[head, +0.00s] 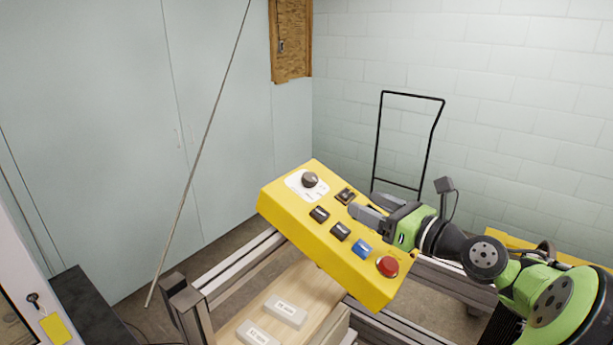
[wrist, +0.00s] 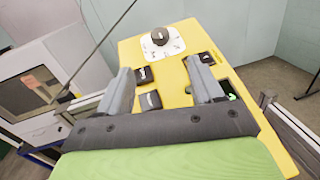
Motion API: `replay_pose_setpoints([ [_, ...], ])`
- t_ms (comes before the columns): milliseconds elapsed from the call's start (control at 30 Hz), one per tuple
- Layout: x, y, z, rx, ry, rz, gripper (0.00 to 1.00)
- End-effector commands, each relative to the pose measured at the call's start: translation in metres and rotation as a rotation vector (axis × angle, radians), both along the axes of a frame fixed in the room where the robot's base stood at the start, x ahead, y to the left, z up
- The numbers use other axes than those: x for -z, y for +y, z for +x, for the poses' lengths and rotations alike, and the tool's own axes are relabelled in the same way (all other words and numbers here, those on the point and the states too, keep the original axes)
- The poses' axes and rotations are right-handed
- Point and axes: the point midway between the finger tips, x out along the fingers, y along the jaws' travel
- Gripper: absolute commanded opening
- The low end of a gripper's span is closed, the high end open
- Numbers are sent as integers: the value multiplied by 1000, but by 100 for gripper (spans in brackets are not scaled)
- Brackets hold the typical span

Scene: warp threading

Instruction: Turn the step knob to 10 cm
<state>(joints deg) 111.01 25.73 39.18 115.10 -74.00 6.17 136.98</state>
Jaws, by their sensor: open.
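The step knob (head: 310,179) is a dark round knob on a white dial plate (head: 299,187) at the far end of the yellow control box (head: 268,206). In the wrist view the knob (wrist: 160,37) is beyond my fingertips, with the white plate (wrist: 176,47) around it. The plate's markings are too small to read. My gripper (head: 366,208) is open and empty above the box, to the right of the knob in the head view. In the wrist view its two fingers (wrist: 163,78) are spread wide, apart from the knob.
The box also carries several black switches (head: 340,231), a blue switch (head: 361,249) and a red button (head: 387,266). A thin slanted rod (head: 200,150) stands left of the box. Labelled blocks (head: 286,313) lie on a wooden board below. A black trolley frame (head: 375,145) stands behind.

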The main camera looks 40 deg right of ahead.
Motion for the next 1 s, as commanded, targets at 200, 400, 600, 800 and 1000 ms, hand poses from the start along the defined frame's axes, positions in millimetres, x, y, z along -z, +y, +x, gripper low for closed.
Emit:
replay_pose_setpoints([
  [200, 1, 10, 47, -9, -2, -3, 66],
  [400, 1, 18, 97, -8, -2, -3, 66],
  [600, 0, 23, 138, -4, -1, -3, 66],
  [800, 1, 24, 151, -1, 1, -1, 66],
  [1000, 1, 24, 151, 0, 2, -2, 64],
])
